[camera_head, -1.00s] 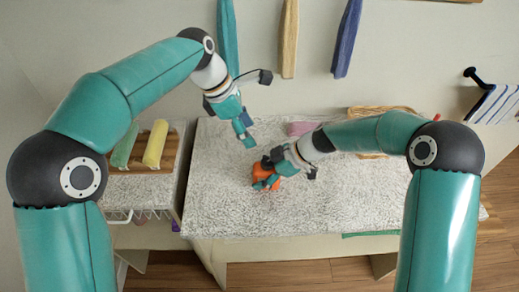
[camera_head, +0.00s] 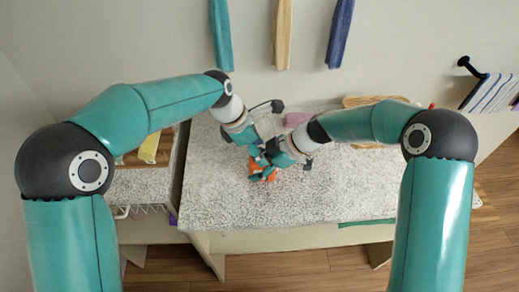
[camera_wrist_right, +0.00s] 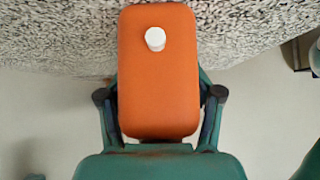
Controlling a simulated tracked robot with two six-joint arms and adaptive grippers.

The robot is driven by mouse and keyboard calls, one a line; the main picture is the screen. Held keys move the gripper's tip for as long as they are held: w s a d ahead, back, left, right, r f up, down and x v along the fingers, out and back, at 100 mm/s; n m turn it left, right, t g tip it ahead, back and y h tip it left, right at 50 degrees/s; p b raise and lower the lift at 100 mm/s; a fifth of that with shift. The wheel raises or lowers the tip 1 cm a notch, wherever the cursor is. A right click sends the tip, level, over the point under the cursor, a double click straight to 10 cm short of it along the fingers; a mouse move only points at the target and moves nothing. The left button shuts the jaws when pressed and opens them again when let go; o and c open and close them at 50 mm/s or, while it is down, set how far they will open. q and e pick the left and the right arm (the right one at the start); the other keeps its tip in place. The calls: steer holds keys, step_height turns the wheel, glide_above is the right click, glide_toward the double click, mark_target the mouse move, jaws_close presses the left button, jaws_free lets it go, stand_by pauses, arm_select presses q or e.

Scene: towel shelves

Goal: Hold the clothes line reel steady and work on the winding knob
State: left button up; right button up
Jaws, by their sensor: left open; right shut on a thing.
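The clothes line reel is an orange rounded block (camera_head: 256,177), partly hidden under my grippers on the speckled counter in the head view. In the right wrist view the reel (camera_wrist_right: 158,90) fills the middle, with a small white winding knob (camera_wrist_right: 155,39) standing up near its far end. My right gripper (camera_head: 266,170) is shut on the reel, with one finger along each side (camera_wrist_right: 160,98). My left gripper (camera_head: 258,153) is open, close above the reel and beside my right gripper. The knob is hidden in the head view, so I cannot tell whether the left fingers touch it.
The speckled counter (camera_head: 225,200) is clear around the reel. A pink folded cloth (camera_head: 297,119) and a wicker tray (camera_head: 375,101) lie at the back. A lower side shelf with a yellow towel (camera_head: 150,147) is at left. Towels hang on the wall, including a blue one (camera_head: 341,35).

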arm_select(q)
steer(key=shift+d+f, duration=0.15)
steer(key=shift+f, duration=0.2)
jaws_close()
steer(key=m, duration=0.1)
steer(key=m+g, duration=0.1)
steer(key=m, duration=0.2)
steer(key=shift+w+m+g, duration=0.25)
steer(key=shift+m+g, duration=0.05)
jaws_free()
steer(key=v, duration=1.2)
